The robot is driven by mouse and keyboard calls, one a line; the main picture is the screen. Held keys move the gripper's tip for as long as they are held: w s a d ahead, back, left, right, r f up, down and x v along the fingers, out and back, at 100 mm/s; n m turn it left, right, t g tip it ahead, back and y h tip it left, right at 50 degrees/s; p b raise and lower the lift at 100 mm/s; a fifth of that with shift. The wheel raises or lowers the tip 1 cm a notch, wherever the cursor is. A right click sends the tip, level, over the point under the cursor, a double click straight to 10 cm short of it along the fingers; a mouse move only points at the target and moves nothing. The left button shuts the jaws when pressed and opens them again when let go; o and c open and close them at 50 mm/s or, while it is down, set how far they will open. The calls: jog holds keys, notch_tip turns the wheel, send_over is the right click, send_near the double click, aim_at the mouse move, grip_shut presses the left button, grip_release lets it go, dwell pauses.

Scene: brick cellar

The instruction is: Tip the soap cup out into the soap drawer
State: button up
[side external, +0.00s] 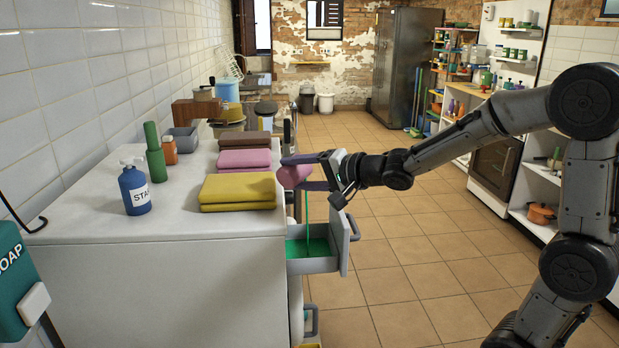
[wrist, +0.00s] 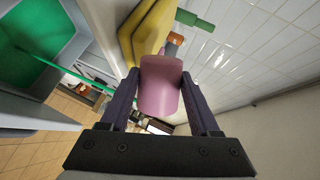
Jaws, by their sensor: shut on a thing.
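My gripper (side external: 291,174) is shut on the pink soap cup (side external: 296,177), its fingers on either side of it. The cup is tipped over above the pulled-out soap drawer (side external: 312,266). A thin green stream (side external: 307,212) falls from the cup to the drawer. Green liquid (side external: 317,246) covers the drawer floor. In the wrist view the cup (wrist: 160,88) sits between the two dark fingers, and the stream (wrist: 85,75) runs left to the green in the drawer (wrist: 40,42). The inside of the cup is hidden in both views.
Folded yellow (side external: 238,190), pink (side external: 245,158) and brown towels lie on the white machine top (side external: 175,215), close to the cup. A blue bottle (side external: 134,190), a green bottle (side external: 154,152) and an orange bottle (side external: 170,150) stand farther left.

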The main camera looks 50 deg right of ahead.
jog(key=shift+d+f+m+y, duration=0.3)
jog(key=shift+d+f+m, duration=0.05)
jog(key=shift+d+m, duration=0.15)
dwell(0.4)
jog(key=shift+d+f+m+y, duration=0.1)
jog(key=shift+f+m+y, duration=0.2)
jog(key=shift+f+m, duration=0.15)
dwell(0.6)
jog(key=shift+r, duration=0.15)
jog(key=shift+a+r+n+h, duration=0.4)
jog(key=shift+a+r+n, duration=0.55)
jog(key=shift+n, duration=0.2)
jog(key=shift+r+n+h, duration=0.15)
jog(key=shift+n+h, duration=0.15)
jog(key=shift+n, duration=0.1)
